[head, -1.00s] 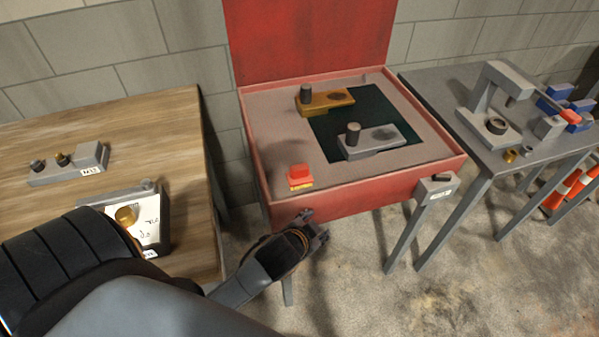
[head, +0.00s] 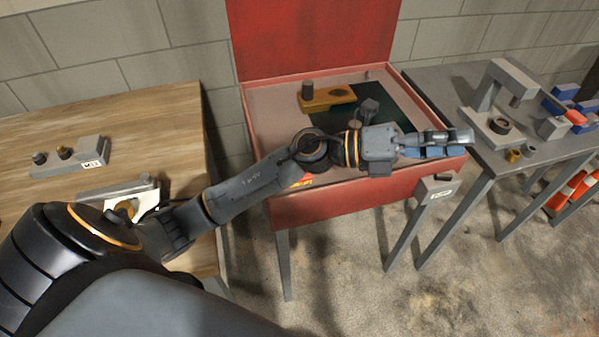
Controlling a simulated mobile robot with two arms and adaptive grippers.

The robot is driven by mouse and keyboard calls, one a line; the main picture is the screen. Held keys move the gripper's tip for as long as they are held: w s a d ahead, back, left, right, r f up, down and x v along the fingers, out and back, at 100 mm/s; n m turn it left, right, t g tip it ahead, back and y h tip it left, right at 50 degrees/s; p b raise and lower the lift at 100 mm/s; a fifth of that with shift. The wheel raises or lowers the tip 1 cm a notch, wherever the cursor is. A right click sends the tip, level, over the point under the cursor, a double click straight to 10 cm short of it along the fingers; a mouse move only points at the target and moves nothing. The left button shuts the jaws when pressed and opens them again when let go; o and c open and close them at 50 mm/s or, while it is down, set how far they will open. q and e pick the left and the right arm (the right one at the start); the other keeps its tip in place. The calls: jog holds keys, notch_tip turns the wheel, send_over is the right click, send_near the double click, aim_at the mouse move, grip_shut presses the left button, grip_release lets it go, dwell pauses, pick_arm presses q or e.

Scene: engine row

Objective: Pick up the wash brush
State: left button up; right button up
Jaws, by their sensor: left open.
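The wash brush seems to be the red block with a yellow underside at the front left of the red wash basin (head: 345,203). Now my left arm covers nearly all of it, and only a small orange-yellow edge (head: 301,182) shows below the arm. My left gripper (head: 448,143) reaches across the basin to its right side, well to the right of the brush. My right gripper is not in view.
An orange-brown part (head: 328,98) lies at the back of the basin; the raised red lid (head: 310,35) stands behind. A labelled small holder (head: 437,187) is at the front right corner. A wooden table (head: 130,120) stands left, a grey table (head: 440,85) with fixtures right.

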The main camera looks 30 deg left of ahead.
pick_arm(q)
jog(key=w+a+f+m+g+y, duration=0.1)
jog(key=a+f+m+g+y, duration=0.7)
jog(key=f, duration=0.4)
jog(key=a+y, duration=1.1)
jog(key=a, duration=1.1)
jog(key=shift+n+g, duration=0.4)
jog(key=f, duration=0.2)
jog(key=f+p, duration=0.1)
jog(key=f, duration=0.2)
jog(key=f+p, duration=0.1)
jog(key=f, duration=0.2)
jog(key=shift+w+d+f, duration=0.1)
jog(key=shift+w+d, duration=0.1)
jog(key=shift+w, duration=0.2)
jog(key=shift+f+p, duration=0.35)
jog(key=shift+p, duration=0.2)
notch_tip(320, 180, down, 4)
jog(key=shift+w+r+p, duration=0.15)
jog(key=shift+r+p, duration=0.05)
jog(key=shift+p, duration=0.7)
jog(key=shift+f, duration=0.45)
